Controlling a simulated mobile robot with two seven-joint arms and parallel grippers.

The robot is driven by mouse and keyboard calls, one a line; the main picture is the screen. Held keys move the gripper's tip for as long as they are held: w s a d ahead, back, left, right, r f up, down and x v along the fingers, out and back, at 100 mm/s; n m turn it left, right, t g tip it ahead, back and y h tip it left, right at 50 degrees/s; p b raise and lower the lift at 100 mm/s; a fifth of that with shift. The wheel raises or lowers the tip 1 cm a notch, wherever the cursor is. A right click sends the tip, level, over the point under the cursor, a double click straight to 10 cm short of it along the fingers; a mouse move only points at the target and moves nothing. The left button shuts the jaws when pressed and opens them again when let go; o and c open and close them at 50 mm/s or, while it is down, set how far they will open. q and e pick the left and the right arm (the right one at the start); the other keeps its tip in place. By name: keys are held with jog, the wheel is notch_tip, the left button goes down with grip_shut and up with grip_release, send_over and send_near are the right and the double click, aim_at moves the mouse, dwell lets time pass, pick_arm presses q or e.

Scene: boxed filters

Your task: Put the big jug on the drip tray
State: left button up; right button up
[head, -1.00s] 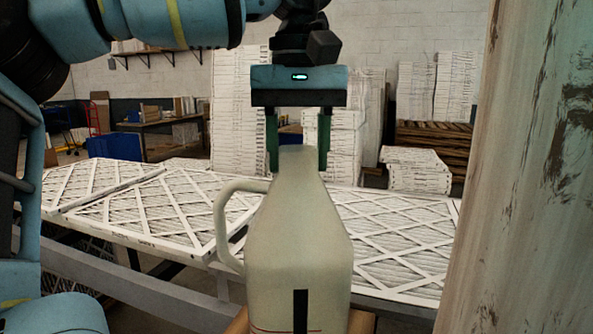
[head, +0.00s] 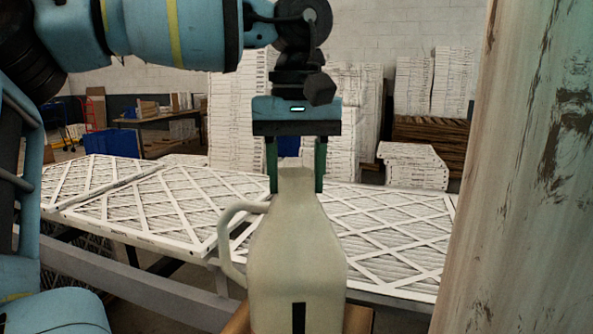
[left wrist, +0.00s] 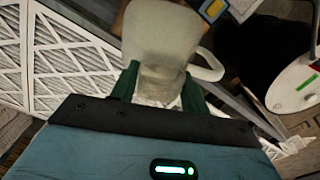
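The big jug (head: 297,250) is pale cream, upright, with a handle on its left side and a dark vertical mark low on its front. It stands in the lower middle of the head view, its base cut off by the frame edge. My left gripper (head: 296,185) points down with one green finger on each side of the jug's neck and appears shut on it. In the left wrist view the jug (left wrist: 160,35) sits between the fingers (left wrist: 158,85), handle to the right. I cannot make out the drip tray. My right gripper is out of view.
A brown wooden surface (head: 358,319) shows below the jug. Behind it, white-framed filters (head: 130,205) cover a long table. A pale, worn post (head: 530,200) closes off the right. Stacked filters (head: 345,120) stand at the back.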

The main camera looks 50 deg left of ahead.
pick_arm(q)
jog(key=o, duration=0.4)
jog(key=shift+o, duration=0.2)
notch_tip(320, 180, up, 12)
jog(key=shift+r+p, duration=0.15)
jog(key=shift+p, duration=0.3)
